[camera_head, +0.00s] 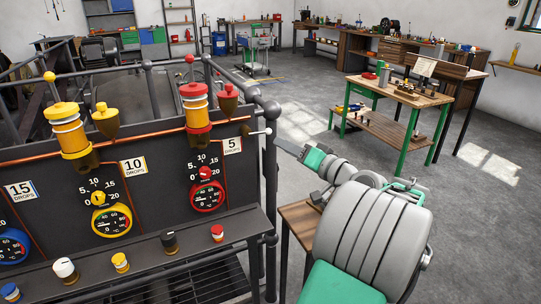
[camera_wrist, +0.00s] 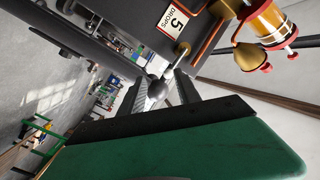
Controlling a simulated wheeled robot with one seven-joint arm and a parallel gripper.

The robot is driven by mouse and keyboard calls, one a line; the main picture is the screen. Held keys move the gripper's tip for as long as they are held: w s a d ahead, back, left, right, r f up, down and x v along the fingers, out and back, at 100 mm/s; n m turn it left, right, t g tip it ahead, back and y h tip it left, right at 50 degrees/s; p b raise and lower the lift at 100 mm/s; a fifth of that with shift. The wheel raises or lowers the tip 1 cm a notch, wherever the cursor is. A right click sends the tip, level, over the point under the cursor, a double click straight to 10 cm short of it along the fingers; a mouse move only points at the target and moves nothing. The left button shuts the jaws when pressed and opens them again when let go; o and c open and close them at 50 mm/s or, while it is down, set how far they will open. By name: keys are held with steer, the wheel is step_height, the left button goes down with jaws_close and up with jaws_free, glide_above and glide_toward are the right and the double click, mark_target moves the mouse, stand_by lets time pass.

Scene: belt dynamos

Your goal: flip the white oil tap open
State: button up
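The white oil tap (camera_head: 267,131) is a short lever with a pale ball at its end, sticking out to the right from the panel's right edge. In the wrist view its ball (camera_wrist: 157,90) looks grey in shade, and its stem runs up to a brass fitting (camera_wrist: 183,48). My gripper (camera_head: 284,145) is just right of the ball in the head view. In the wrist view my gripper (camera_wrist: 160,78) is open, with the ball showing between its two dark fingers. I cannot tell whether either finger touches it.
A panel (camera_head: 150,185) carries gauges, yellow and red oilers and a copper pipe. A grey railing post (camera_head: 270,180) stands close beside the tap. A "5 drops" label (camera_head: 232,145) is left of it. A small wooden table (camera_head: 298,218) is below my arm.

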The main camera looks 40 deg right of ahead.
mark_target(269, 131)
steer(key=w+m, duration=0.1)
steer(key=w, duration=0.1)
steer(key=w+r+m+p, duration=0.1)
steer(key=w, duration=0.2)
steer(key=w+r+m+p, duration=0.1)
steer(key=w, duration=0.1)
steer(key=shift+w+a, duration=0.1)
steer(key=shift+w, duration=0.3)
steer(key=shift+c, duration=0.5)
steer(key=c, duration=0.7)
jaws_close()
steer(key=shift+f, duration=0.1)
